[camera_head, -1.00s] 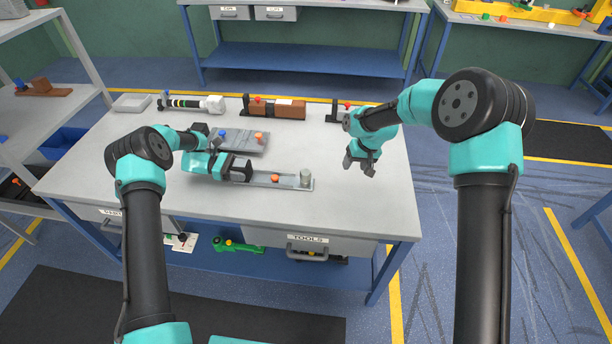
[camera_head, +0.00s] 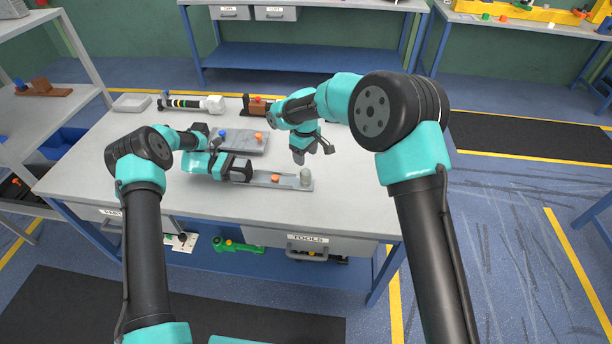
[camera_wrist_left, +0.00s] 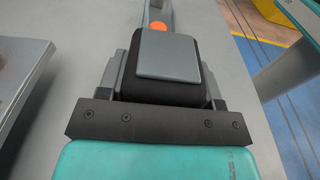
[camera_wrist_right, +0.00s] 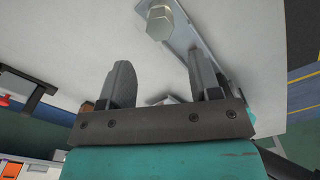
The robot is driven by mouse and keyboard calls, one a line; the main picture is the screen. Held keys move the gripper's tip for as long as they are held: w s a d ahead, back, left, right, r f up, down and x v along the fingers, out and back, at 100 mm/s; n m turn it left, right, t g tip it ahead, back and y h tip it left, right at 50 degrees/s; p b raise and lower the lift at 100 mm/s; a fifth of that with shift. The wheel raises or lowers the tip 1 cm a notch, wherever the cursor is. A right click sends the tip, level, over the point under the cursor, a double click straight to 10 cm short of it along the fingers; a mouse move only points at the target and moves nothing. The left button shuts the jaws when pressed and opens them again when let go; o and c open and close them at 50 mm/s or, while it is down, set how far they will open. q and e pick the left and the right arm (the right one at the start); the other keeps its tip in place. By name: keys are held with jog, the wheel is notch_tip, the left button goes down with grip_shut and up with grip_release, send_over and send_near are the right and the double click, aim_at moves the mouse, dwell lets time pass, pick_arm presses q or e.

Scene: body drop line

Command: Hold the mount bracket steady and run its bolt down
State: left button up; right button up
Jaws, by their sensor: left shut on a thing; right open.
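The mount bracket is a flat grey metal bar (camera_head: 258,178) lying on the table, with an orange piece (camera_head: 275,178) on it. A pale hex-headed bolt (camera_head: 305,176) stands upright at its right end. My left gripper (camera_head: 243,173) is shut on the bracket's left end; the orange piece (camera_wrist_left: 160,30) shows beyond the grip in the left wrist view. My right gripper (camera_head: 314,152) is open and empty, behind and above the bolt. In the right wrist view the bolt head (camera_wrist_right: 160,22) and bracket plate (camera_wrist_right: 185,32) lie beyond the open fingers.
A grey plate (camera_head: 240,148) with blue and orange pegs lies behind the left gripper. The table's right side is clear.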

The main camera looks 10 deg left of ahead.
aim_at(306, 172)
jog(key=shift+f, duration=4.5)
grip_shut()
jog(key=shift+c, duration=0.3)
grip_release()
jog(key=n, duration=0.5)
jog(key=shift+n, duration=0.3)
jog(key=n, duration=0.7)
grip_shut()
